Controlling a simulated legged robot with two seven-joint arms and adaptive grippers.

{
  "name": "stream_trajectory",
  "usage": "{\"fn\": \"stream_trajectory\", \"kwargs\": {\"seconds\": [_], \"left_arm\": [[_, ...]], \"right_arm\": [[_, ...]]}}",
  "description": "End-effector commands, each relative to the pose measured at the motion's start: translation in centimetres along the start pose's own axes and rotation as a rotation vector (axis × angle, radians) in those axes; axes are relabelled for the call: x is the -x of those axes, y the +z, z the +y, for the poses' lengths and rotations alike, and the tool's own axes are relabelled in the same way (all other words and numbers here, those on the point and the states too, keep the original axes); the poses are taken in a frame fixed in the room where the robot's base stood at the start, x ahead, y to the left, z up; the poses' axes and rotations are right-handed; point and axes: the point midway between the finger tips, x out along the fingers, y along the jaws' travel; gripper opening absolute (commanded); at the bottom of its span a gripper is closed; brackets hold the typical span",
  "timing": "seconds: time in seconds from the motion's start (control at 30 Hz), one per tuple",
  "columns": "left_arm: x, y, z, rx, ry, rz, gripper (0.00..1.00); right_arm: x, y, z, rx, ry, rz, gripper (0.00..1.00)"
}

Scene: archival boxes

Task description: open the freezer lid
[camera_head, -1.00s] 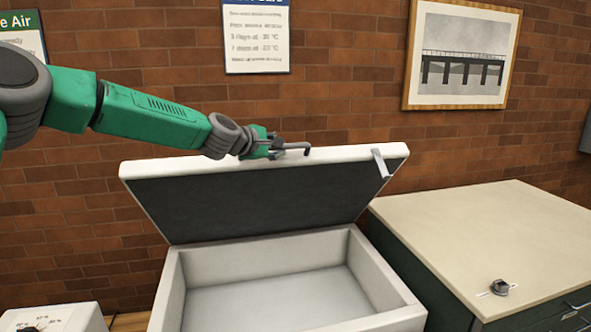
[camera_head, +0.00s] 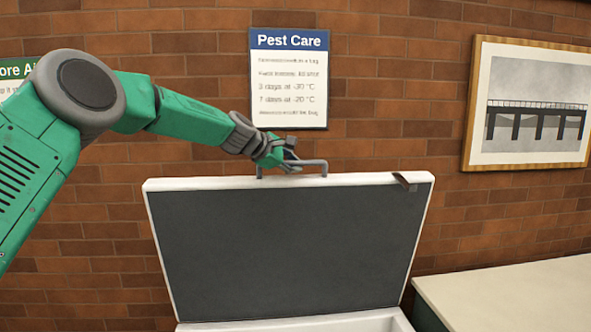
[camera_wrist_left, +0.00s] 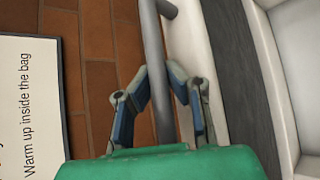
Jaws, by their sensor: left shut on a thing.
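The freezer lid (camera_head: 285,250) stands raised, close to upright, with its dark grey inner panel facing me and a white rim around it. A grey bar handle (camera_head: 312,163) runs along its top edge. My left gripper (camera_head: 291,163) is shut on the handle at the lid's top. In the left wrist view the handle (camera_wrist_left: 153,50) passes between the two fingers of the left gripper (camera_wrist_left: 160,75). The white freezer body (camera_head: 300,324) shows only as a strip at the bottom of the head view. My right gripper is not in view.
A brick wall (camera_head: 180,240) stands close behind the lid, with a Pest Care sign (camera_head: 289,80) and a framed bridge picture (camera_head: 528,105) on it. A cabinet with a cream top (camera_head: 515,295) stands at the right. A small latch (camera_head: 404,182) sits on the lid's rim.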

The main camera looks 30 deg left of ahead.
Motion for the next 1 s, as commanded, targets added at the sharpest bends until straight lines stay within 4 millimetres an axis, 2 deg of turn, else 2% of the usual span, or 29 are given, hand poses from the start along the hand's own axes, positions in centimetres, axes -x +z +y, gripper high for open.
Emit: {"fn": "stream_trajectory", "kwargs": {"seconds": [0.03,0.37,0.4,0.47,0.8,0.9,1.0], "left_arm": [[0.3,0.4,0.8,0.0,0.014,-0.004,0.0],[0.3,0.3,0.9,0.004,0.015,-0.007,0.0],[0.4,0.3,0.9,0.004,0.015,-0.007,0.14],[0.3,0.2,0.9,0.004,0.015,-0.007,0.34],[0.0,-0.5,0.6,0.007,0.004,-0.004,0.34],[0.8,-0.6,0.6,0.008,0.004,-0.004,0.34],[2.5,-0.4,0.6,0.008,0.006,-0.005,0.34]], "right_arm": [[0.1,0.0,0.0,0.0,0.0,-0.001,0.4],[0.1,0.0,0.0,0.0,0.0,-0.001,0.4],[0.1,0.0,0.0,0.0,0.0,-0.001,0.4],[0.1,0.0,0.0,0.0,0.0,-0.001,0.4],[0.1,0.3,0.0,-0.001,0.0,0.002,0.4],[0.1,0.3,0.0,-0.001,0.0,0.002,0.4],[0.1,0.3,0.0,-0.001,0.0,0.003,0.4]]}}
